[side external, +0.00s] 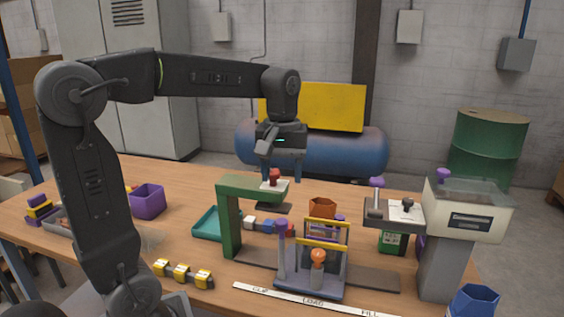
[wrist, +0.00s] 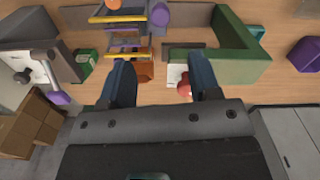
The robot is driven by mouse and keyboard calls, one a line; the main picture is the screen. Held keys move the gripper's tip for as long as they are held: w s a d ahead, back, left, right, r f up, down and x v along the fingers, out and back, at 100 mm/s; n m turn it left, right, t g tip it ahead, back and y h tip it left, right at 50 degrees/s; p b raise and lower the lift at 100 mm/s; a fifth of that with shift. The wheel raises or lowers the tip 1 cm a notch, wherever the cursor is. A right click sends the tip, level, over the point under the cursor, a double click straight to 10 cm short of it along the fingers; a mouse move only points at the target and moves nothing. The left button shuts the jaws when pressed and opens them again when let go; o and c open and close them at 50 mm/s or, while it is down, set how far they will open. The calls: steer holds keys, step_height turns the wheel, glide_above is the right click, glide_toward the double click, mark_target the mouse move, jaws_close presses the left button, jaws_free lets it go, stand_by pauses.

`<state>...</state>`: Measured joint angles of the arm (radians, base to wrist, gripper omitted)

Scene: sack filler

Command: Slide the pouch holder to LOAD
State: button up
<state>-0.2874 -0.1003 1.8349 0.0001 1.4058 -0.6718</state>
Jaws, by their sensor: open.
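The pouch holder (side external: 312,283) is a grey carriage with upright posts, yellow bars, an orange knob (side external: 318,257) and a purple knob (side external: 281,226). It stands on a dark rail (side external: 372,279), behind the LOAD word of the white label strip (side external: 290,298). Its yellow bars (wrist: 118,19) also show at the top of the wrist view. My gripper (side external: 283,170) is open and empty, behind the green clip station (side external: 229,215) in the side view and well apart from the holder. Its spread fingers (wrist: 161,75) show in the wrist view.
A red knob (side external: 274,174) tops the green station. A filler with a cream hopper (side external: 465,210) stands at the right. An orange-brown bin (side external: 322,207) sits behind the holder. A teal tray (side external: 208,226), purple bin (side external: 147,202) and yellow-and-grey parts (side external: 183,273) lie to the left.

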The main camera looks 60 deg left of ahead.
step_height(320, 180, up, 2)
steer(key=shift+r, duration=0.15)
stand_by(0.4)
steer(key=s+d+f+m+t, duration=0.5)
steer(key=s+d+f+m, duration=0.2)
steer(key=s+d+m, duration=0.2)
steer(key=shift+s+f+m+t, duration=0.3)
steer(key=shift+s+m, duration=0.7)
steer(key=shift+s, duration=0.2)
steer(key=shift+d, duration=0.1)
stand_by(0.5)
